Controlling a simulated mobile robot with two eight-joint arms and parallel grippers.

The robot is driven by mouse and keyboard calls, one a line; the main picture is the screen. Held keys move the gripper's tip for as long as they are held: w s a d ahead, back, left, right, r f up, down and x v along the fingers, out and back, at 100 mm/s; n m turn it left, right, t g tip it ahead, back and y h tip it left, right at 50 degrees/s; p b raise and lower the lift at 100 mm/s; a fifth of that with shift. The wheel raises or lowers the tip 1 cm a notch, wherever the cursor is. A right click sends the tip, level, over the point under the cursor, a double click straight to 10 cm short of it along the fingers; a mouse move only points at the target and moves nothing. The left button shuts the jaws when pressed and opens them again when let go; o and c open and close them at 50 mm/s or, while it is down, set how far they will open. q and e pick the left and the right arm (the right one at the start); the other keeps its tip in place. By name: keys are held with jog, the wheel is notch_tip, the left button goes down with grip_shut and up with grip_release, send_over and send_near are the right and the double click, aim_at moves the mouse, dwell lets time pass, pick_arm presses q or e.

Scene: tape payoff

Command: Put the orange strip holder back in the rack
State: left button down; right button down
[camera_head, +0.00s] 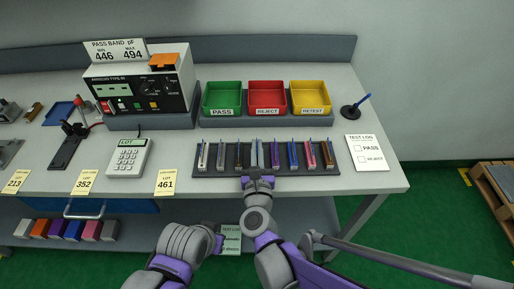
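An orange block (164,61) sits on top of the white and black tester; I cannot tell whether it is the strip holder. A small orange-brown piece (33,111) lies at the far left of the bench. The dark rack (345,169) lies at the front middle, with several coloured strip holders upright in a row; an orange-brown one (329,155) is at its right end. My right gripper (258,181) is at the rack's front edge, by the grey-blue pieces at its middle; its fingers are unclear. My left gripper (218,243) is low, below the bench front, partly hidden by its arm.
Green (222,98), red (267,97) and yellow (310,97) bins stand behind the rack. A keypad (127,158) and yellow number cards are at the left front. A test log card (367,153) and blue pen (356,105) are at the right. Coloured blocks (57,229) line the lower shelf.

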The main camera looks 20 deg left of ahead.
jog(key=shift+f, duration=0.15)
jog(key=c, duration=1.1)
grip_release()
jog(key=shift+o, duration=0.2)
jog(key=shift+r, duration=0.25)
jog(key=v, duration=1.2)
